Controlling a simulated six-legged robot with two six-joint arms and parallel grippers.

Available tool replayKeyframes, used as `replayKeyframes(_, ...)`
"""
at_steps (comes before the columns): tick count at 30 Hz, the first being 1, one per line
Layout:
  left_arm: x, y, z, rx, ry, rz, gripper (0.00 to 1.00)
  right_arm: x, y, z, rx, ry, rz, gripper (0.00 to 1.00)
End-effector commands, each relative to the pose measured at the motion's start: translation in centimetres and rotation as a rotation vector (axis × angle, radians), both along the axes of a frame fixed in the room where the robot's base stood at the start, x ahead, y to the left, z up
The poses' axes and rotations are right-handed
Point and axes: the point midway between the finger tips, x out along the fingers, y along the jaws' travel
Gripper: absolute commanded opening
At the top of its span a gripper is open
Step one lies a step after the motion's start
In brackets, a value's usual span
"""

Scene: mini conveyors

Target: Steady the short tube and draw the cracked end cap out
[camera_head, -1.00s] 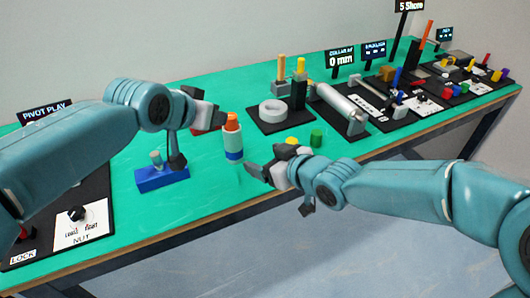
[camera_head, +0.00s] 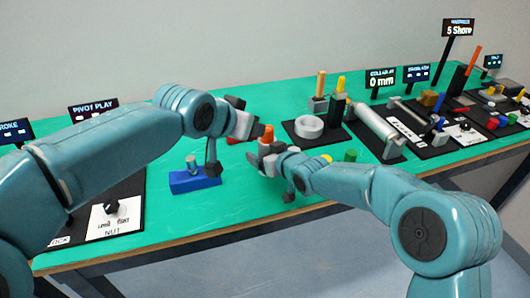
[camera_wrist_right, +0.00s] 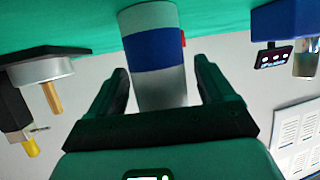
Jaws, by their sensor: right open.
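The short tube (camera_wrist_right: 153,54), pale with a blue band, stands upright between the fingers of my right gripper in the right wrist view, with a gap visible at each side. In the head view its orange end cap (camera_head: 267,134) shows above my right gripper (camera_head: 260,158), which hides most of the tube. My right gripper is open around the tube, and it also shows in the right wrist view (camera_wrist_right: 162,70). My left gripper (camera_head: 246,121) is just left of the cap. Its fingertips are too unclear to tell open from shut. No crack can be made out.
A blue block (camera_head: 195,180) with a grey post stands left of the tube. A green piece (camera_head: 351,155) and a yellow piece (camera_head: 327,158) lie to the right. Black boards with a white ring (camera_head: 309,127) and a roller (camera_head: 377,128) stand farther right.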

Motion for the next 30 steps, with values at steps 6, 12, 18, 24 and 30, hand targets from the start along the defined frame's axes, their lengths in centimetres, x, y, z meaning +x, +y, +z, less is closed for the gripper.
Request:
replayKeyframes(6, 0.00, 0.00, 0.01, 0.000, 0.000, 0.000, 0.43, 0.56, 0.36, -0.27, -0.001, 0.000, 0.000, 0.82)
replayKeyframes(12, 0.00, 0.00, 0.01, 0.000, 0.000, 0.000, 0.43, 0.54, 0.33, -0.27, -0.001, 0.000, 0.000, 0.72)
replayKeyframes(18, 0.00, 0.00, 0.01, 0.000, 0.000, 0.000, 0.43, 0.52, 0.34, -0.28, -0.001, 0.000, 0.000, 0.15)
replayKeyframes(24, 0.00, 0.00, 0.01, 0.000, 0.000, 0.000, 0.43, 0.52, 0.33, -0.30, -0.001, 0.000, 0.000, 0.15)
replayKeyframes(30, -0.01, 0.00, -0.07, 0.000, 0.000, 0.000, 0.43, 0.51, 0.33, -0.39, -0.001, 0.000, 0.000, 0.15)
